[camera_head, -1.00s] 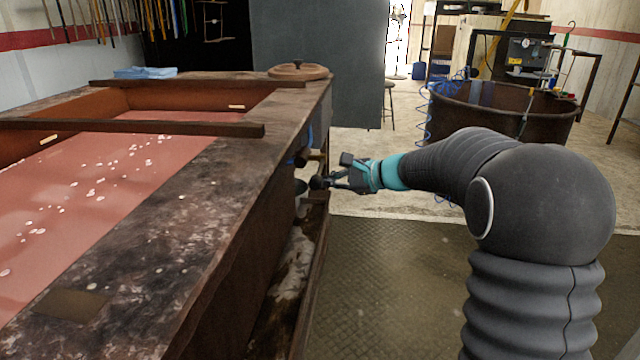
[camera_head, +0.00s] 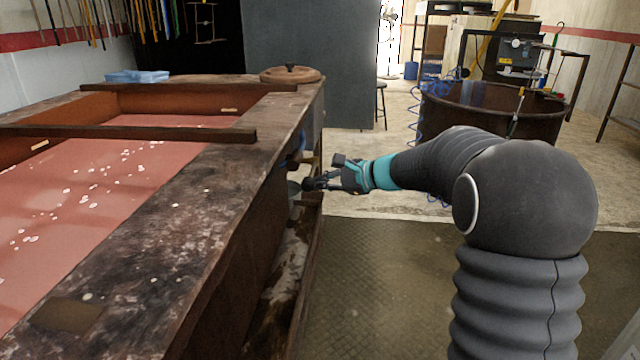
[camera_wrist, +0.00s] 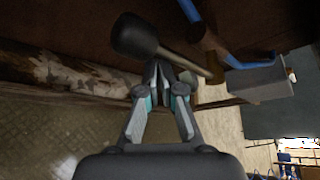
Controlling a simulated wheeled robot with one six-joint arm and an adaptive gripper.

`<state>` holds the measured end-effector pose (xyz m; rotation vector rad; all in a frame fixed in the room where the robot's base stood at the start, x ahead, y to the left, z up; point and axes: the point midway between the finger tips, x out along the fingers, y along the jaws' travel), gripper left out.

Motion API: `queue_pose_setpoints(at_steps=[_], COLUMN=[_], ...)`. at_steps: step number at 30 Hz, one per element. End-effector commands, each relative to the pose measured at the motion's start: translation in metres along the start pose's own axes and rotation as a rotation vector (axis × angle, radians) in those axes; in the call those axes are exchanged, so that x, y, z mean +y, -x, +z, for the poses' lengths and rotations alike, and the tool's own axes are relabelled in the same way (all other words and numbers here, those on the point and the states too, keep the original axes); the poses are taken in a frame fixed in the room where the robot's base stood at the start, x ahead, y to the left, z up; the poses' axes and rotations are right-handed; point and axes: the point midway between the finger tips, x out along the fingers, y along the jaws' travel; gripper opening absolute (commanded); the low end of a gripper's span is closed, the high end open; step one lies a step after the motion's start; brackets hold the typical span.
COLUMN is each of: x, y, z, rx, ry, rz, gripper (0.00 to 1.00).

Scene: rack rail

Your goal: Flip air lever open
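The air lever is a pale rod with a dark round knob (camera_wrist: 135,36) at its end. In the wrist view the rod (camera_wrist: 190,64) slants down right from the knob to a brass fitting (camera_wrist: 212,66) by the bench side. My gripper (camera_wrist: 158,68) has its fingers close together, tips at the rod just below the knob. Whether they touch the rod or only overlap it in view I cannot tell. In the head view my gripper (camera_head: 324,181) is at the bench's right side, beside the dark knob (camera_head: 308,184); the fitting is mostly hidden there.
A long worn bench (camera_head: 170,220) with a pinkish trough fills the left. Blue hose (camera_wrist: 225,45) and a grey block (camera_wrist: 258,82) are beside the fitting. A low ledge (camera_head: 290,275) runs along the bench's side. The floor (camera_head: 380,280) right of it is clear; a round tub (camera_head: 490,112) stands behind.

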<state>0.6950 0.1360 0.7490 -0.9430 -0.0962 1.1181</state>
Motion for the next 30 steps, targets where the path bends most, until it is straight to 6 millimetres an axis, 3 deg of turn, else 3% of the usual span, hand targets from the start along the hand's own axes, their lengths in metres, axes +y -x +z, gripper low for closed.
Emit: queue_pose_setpoints(at_steps=[2, 10, 12, 21, 30], x=[-0.002, 0.031, 0.016, -0.001, -0.008], y=[0.001, -0.011, 0.011, 0.062, 0.083], z=[0.001, -0.034, -0.03, -0.038, -0.041], rx=[-0.007, -0.001, 0.002, 0.002, 0.0], ry=[0.008, 0.001, 0.002, 0.0, -0.001], rz=[-0.013, -0.001, -0.005, 0.001, 0.004], gripper=[0.0, 0.0, 0.0, 0.0, 0.0])
